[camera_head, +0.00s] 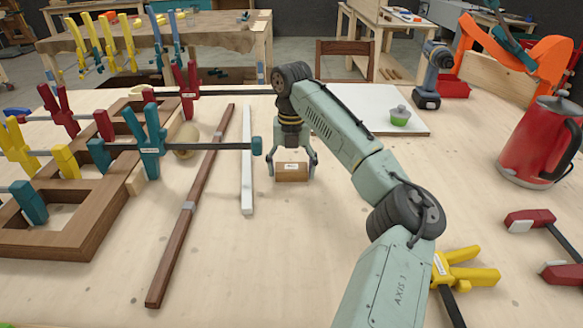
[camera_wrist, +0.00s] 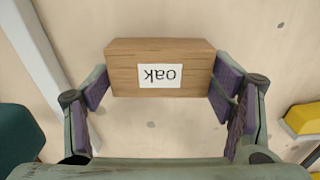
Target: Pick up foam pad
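I cannot make out a foam pad in either view. My gripper (camera_head: 291,170) points down at the middle of the table, with its fingers on both sides of a small brown wooden block (camera_head: 291,173). In the wrist view the block (camera_wrist: 160,68) carries a white label reading "oak", upside down. The purple finger pads (camera_wrist: 164,85) lie at or very close to its left and right ends. I cannot tell whether they press on it, or whether the block rests on the table.
A white strip (camera_head: 247,165) and a long brown bar (camera_head: 190,205) lie left of my gripper. A clamped wooden frame (camera_head: 75,225) is farther left. A white board (camera_head: 385,120) with a green-based item (camera_head: 400,116), a drill (camera_head: 433,75) and a red kettle (camera_head: 540,140) stand right.

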